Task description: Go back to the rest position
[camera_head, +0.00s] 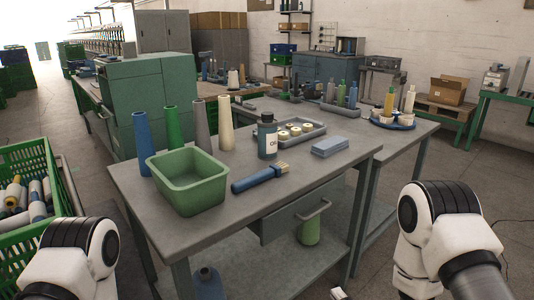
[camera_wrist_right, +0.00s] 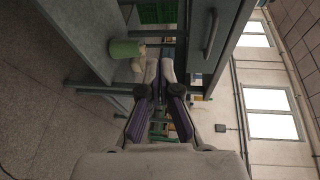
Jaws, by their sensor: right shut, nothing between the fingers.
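My right gripper (camera_head: 338,293) barely shows at the bottom edge of the head view, low in front of the grey table (camera_head: 335,168). In the right wrist view my right gripper (camera_wrist_right: 160,72) has its two fingers close together, shut and empty. My left gripper is out of view; only my left arm shows at lower left.
On the table stand a green bin (camera_head: 187,185), several upright cones, a dark bottle (camera_head: 267,137), a blue-handled brush (camera_head: 260,178), a grey tray (camera_head: 313,137) and blue cloths (camera_head: 333,146). A green crate (camera_head: 25,165) of bobbins is at left.

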